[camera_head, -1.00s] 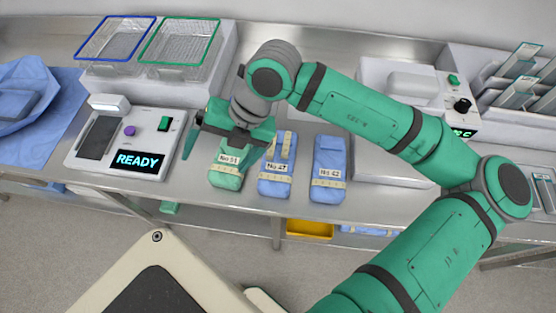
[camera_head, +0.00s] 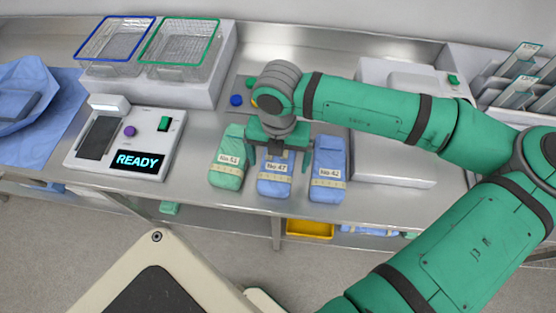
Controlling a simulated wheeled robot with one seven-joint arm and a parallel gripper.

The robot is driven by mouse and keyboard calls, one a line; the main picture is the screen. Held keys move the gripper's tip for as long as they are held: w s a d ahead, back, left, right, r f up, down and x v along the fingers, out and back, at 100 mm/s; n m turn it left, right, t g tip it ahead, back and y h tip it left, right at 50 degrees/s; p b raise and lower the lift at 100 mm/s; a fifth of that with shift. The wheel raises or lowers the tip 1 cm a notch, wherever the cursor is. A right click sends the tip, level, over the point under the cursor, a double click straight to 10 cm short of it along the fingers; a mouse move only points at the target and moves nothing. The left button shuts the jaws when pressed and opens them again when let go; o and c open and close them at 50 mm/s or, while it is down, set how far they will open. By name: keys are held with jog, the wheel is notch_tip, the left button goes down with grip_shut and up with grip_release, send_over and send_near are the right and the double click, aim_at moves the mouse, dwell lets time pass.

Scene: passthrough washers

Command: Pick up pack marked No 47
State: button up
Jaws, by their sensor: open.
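The pack marked No 47 (camera_head: 275,182) is a blue wrapped pack with a pale label, lying on the steel counter in the middle of a row of three. My gripper (camera_head: 279,168) is over its upper part, with its jaws open and pointing down. One finger shows on each side of this pack. The gripper hides the pack's far end, and I cannot tell whether the fingers touch it. A green pack marked No 51 (camera_head: 227,170) lies to the left. A blue pack marked No 42 (camera_head: 328,176) lies to the right, close to the right finger.
A device reading READY (camera_head: 138,160) stands left of the packs. Wire baskets with blue (camera_head: 113,46) and green (camera_head: 180,48) rims stand behind on a raised block. A white appliance (camera_head: 400,165) stands to the right. The counter's front edge (camera_head: 300,208) is just before the packs.

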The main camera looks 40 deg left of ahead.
aim_at(276, 167)
jog(key=shift+a+f, duration=0.2)
jog(key=shift+f, duration=1.15)
jog(key=shift+a+f, duration=0.15)
jog(key=shift+f, duration=1.15)
jog(key=c, duration=1.5)
jog(key=shift+r, duration=0.15)
